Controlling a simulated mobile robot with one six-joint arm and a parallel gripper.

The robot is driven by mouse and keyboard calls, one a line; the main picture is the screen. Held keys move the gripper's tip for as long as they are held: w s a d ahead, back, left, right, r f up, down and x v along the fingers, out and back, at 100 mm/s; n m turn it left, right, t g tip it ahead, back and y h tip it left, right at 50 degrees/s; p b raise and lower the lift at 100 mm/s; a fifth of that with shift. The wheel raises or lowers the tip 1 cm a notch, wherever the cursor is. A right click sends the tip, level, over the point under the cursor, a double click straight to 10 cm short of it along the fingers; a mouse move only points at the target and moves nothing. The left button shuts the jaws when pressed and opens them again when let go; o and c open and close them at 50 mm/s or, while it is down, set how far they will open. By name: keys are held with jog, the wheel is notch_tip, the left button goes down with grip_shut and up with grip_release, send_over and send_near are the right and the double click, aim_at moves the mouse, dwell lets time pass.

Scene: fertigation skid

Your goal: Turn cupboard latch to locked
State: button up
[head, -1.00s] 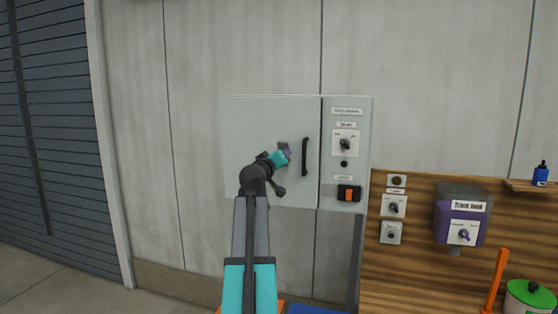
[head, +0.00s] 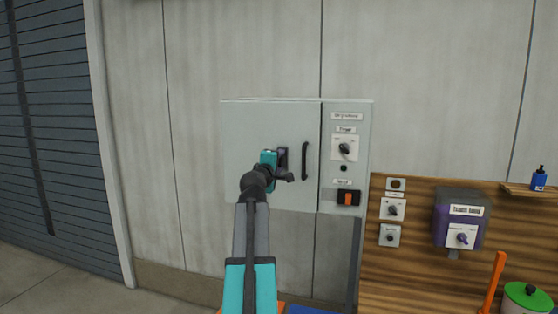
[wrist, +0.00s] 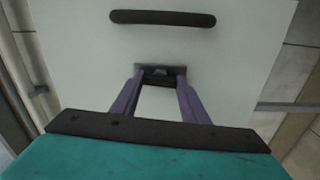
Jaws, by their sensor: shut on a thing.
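The pale grey cupboard door (head: 245,130) is closed on the wall, with a black vertical bar handle (head: 305,160) near its right edge. My gripper (head: 283,158) is at the door, left of that handle. In the wrist view its two purple fingers (wrist: 159,82) are shut on the cupboard latch (wrist: 160,72), a small dark piece on a dark grey plate. The door handle (wrist: 162,18) lies beyond the latch there. In the head view my wrist and gripper hide most of the latch, so I cannot tell its setting.
Right of the door, a panel carries a rotary knob (head: 344,148) and an orange switch (head: 348,199). Farther right, a wooden board holds small knobs and a purple box (head: 458,215). A green-lidded pot (head: 526,297) stands at lower right. The wall left of the cupboard is clear.

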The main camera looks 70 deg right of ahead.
jog(key=shift+n, duration=0.6)
jog(key=o, duration=1.1)
jog(key=shift+c, duration=0.2)
jog(key=shift+a, duration=0.1)
jog(key=a+b, duration=0.4)
jog(key=a, duration=0.9)
jog(key=shift+s+a, duration=0.35)
jog(key=shift+s, duration=0.05)
